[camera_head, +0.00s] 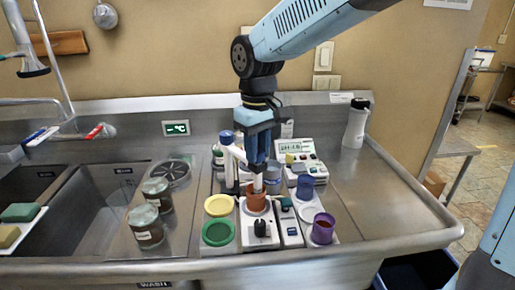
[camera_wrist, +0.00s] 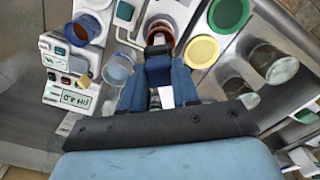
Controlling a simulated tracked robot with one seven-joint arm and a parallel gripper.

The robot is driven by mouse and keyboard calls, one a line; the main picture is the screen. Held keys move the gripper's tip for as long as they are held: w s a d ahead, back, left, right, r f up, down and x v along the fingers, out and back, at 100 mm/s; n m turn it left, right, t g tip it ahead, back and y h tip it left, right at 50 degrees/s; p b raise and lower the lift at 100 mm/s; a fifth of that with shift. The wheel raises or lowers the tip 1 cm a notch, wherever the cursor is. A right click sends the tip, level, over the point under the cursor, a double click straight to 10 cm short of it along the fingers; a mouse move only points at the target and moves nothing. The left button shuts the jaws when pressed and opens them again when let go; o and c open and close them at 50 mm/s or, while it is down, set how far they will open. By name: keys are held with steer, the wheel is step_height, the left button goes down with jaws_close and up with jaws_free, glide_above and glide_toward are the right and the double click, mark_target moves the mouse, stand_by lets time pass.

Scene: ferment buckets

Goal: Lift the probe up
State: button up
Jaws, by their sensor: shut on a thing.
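My gripper (camera_head: 258,160) points straight down over the white stations on the steel counter. It is shut on the probe (camera_head: 257,184), whose pale lower end shows below the fingers. In the wrist view my gripper (camera_wrist: 158,82) shows its two blue fingers closing on a dark blue block, which looks like the probe's upper part. The probe's lower end is over or inside a brown-orange bucket (camera_head: 256,203), which also shows in the wrist view (camera_wrist: 161,28). I cannot tell how deep the tip sits.
A pH meter (camera_head: 296,150) stands behind right. Yellow (camera_head: 218,206), green (camera_head: 218,233) and purple (camera_head: 323,229) containers stand close by. A white stand with a blue-capped bottle (camera_head: 226,140) is just left of my gripper.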

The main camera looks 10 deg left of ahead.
jaws_close()
step_height(320, 180, up, 6)
steer(key=shift+w+r, duration=0.1)
steer(key=o, duration=0.5)
jaws_free()
steer(key=o, duration=0.3)
steer(key=shift+o, duration=0.2)
step_height(320, 180, up, 14)
steer(key=shift+f, duration=0.25)
